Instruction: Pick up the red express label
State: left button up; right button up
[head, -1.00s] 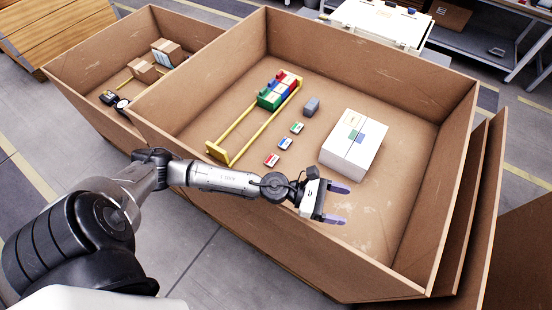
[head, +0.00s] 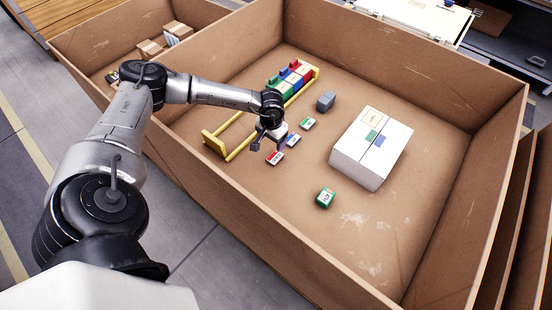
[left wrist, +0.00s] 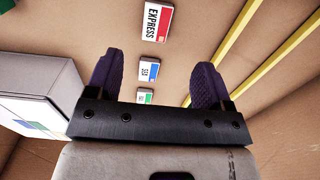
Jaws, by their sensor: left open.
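The red express label (head: 275,158) lies on the floor of the large cardboard bin, close to the yellow rail frame. In the left wrist view the label (left wrist: 158,22) shows at the top, with EXPRESS on its white part and a red end. My left gripper (head: 268,146) is open and empty, pointing down over the row of labels near the red one. In the left wrist view its purple fingers (left wrist: 156,62) stand apart, with the red label beyond the tips. A blue label (left wrist: 149,70) and a green label (left wrist: 145,96) continue the row. My right gripper is not visible.
The yellow rail frame (head: 237,150) holds red, blue and green blocks at its far end.

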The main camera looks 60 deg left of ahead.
pick_arm(q)
send_over(272, 160)
notch_tip(272, 160, down, 6)
jog(key=shift+r+b, duration=0.2)
jog(key=shift+b, duration=0.15)
jog(key=shift+w+f, duration=0.1)
jog(key=shift+f, duration=0.45)
jog(key=shift+f+b, duration=0.6)
jog(key=shift+f, duration=2)
jog(key=c, duration=1.1)
jog(key=shift+r, duration=0.15)
